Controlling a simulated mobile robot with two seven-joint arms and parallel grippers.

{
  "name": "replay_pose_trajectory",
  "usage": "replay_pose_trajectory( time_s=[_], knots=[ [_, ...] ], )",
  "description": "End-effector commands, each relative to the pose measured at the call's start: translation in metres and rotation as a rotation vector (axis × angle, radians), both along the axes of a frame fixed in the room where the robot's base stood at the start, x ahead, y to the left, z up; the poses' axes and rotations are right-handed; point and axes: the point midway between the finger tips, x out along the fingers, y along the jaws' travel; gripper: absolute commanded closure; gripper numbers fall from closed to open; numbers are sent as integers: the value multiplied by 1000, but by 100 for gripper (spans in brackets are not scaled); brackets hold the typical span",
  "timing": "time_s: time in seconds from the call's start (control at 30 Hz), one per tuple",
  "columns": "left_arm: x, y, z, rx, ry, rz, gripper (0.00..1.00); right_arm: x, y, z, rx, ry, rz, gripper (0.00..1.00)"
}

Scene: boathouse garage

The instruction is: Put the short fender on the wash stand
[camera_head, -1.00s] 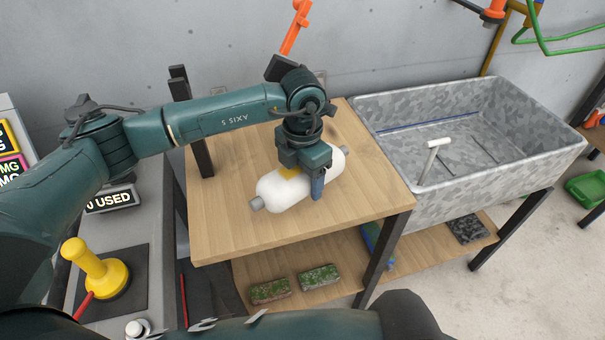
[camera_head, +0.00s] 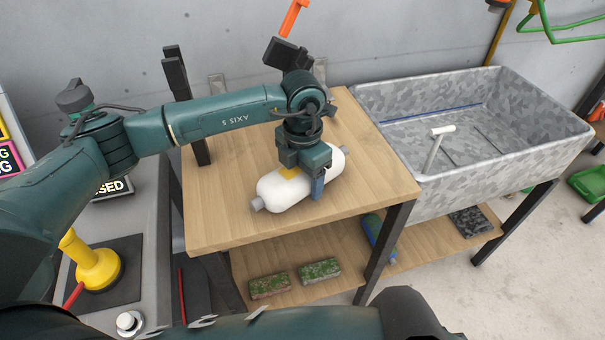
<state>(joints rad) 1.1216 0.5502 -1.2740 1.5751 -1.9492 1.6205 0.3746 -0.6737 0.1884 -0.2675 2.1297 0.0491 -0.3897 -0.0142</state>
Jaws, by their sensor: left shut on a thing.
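The short fender (camera_head: 288,190) is a white rounded cylinder with grey end caps. It lies on its side on the wooden top of the wash stand (camera_head: 232,223), left of the basin. My left gripper (camera_head: 305,185) reaches down over it from above and is shut on its middle, hiding part of it. I cannot tell whether the fender rests its full weight on the wood. My right gripper is not in view; only a dark arm part shows along the bottom edge.
A grey mottled basin (camera_head: 520,130) with a white T-shaped piece (camera_head: 436,150) adjoins the top. Two mossy bricks (camera_head: 319,271) and a blue-green roll (camera_head: 379,237) are on the lower shelf. A yellow plunger-like thing (camera_head: 95,267) stands at left. Bare wood surrounds the fender.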

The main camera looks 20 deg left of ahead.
Motion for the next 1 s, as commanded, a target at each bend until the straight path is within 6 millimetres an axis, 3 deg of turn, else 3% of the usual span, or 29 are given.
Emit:
replay_pose_trajectory(
  time_s=[0.93,0.97,1.0],
  knots=[
    [1,0,-13,-1,-2,0,66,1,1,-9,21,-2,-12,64],
    [1,0,-12,-1,-2,0,30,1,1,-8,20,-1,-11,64],
    [0,0,-12,-1,-2,0,26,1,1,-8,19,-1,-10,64]
  ],
)
